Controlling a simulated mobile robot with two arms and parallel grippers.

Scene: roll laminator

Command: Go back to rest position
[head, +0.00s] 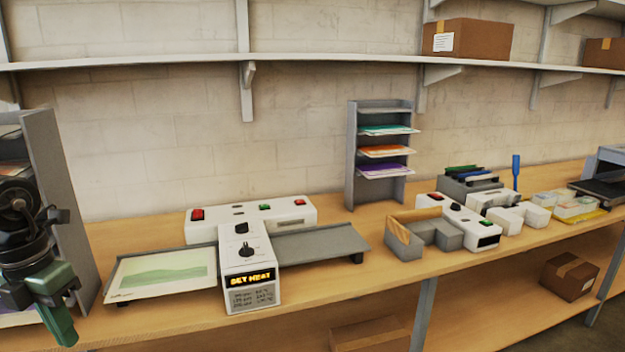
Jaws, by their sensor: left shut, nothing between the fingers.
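My left gripper (60,318) hangs at the lower left of the head view, over the left end of the bench, left of the laminator. Its green fingers point down, are shut and hold nothing. The roll laminator (250,245) stands on the bench in the middle left, with its lit display reading "SET HEAT". A sheet with a green picture (162,270) lies on its left tray (118,298). The right tray (318,243) is empty. My right gripper does not show.
The wooden bench (340,290) runs across the view. A grey paper rack (352,160) stands behind. A second machine (460,220), a grey box (405,247) and a blue-handled tool (516,172) stand at right. A grey shelf unit (62,170) stands beside my left arm. Cardboard box (468,40) sits above.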

